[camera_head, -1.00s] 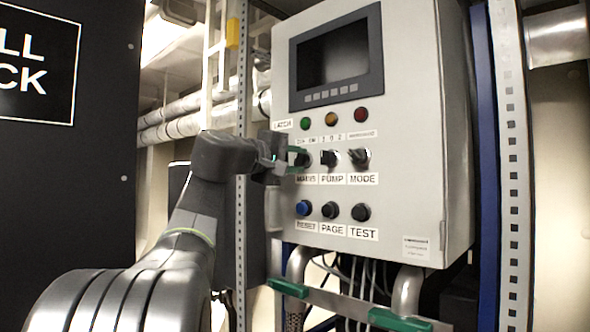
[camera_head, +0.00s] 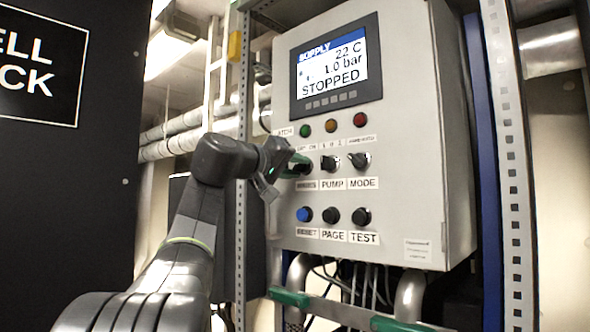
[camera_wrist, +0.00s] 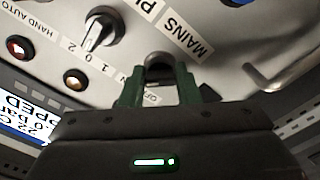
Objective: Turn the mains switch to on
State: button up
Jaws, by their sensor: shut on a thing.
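The mains switch (camera_wrist: 159,68) is a dark rotary knob above the MAINS label on the grey control panel (camera_head: 425,130). My gripper (camera_head: 299,166) is at the knob, its green fingers on either side of it. In the wrist view my gripper (camera_wrist: 157,88) is shut on the knob, which is partly hidden between the fingers. The knob's exact angle is hard to see. The panel's screen (camera_head: 336,65) is lit and reads 22 C, 1.0 bar and STOPPED.
The pump switch (camera_head: 329,163) and mode switch (camera_head: 359,160) sit right of the mains switch. Blue reset (camera_head: 304,214), page (camera_head: 330,215) and test (camera_head: 361,214) buttons lie below. A rail with green ends (camera_head: 290,297) runs under the panel. A dark cabinet (camera_head: 60,190) stands at left.

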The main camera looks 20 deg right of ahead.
dwell(0.3)
jog(key=o, duration=1)
jog(key=shift+a, duration=0.1)
jog(key=b+v, duration=0.2)
jog(key=v, duration=1.1)
jog(key=shift+s+a+b, duration=0.2)
jog(key=shift+a+b, duration=0.1)
jog(key=p+x, duration=0.2)
jog(key=x, duration=1.2)
jog(key=shift+p, duration=0.35)
jog(key=shift+a, duration=0.15)
